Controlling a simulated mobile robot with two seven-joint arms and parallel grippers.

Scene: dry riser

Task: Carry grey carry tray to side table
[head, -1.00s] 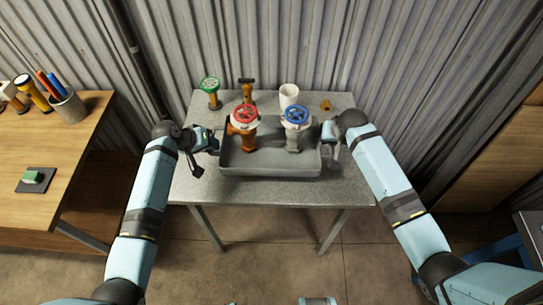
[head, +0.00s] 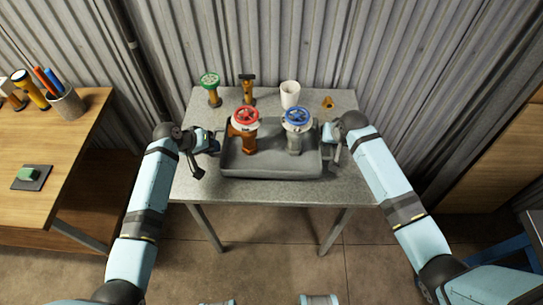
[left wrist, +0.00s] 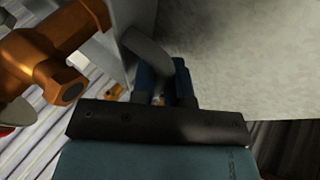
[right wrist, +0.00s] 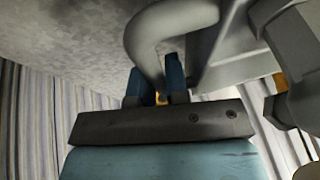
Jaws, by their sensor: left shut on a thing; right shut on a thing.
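The grey carry tray (head: 270,171) is at the middle of the grey speckled table (head: 195,190), close above or on its top; I cannot tell which. In it stand an orange valve with a red handwheel (head: 246,132) and a grey valve with a blue handwheel (head: 296,130), both upright. My left gripper (head: 215,144) is shut on the tray's left handle, which shows in the left wrist view (left wrist: 150,50). My right gripper (head: 328,140) is shut on the right handle, a curved grey bar in the right wrist view (right wrist: 150,40).
Behind the tray stand a green-handwheel valve (head: 211,88), an orange valve with a black top (head: 247,90), a white cup (head: 290,95) and a small orange piece (head: 327,102). A wooden bench (head: 75,165) is at left. Corrugated wall backs the table.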

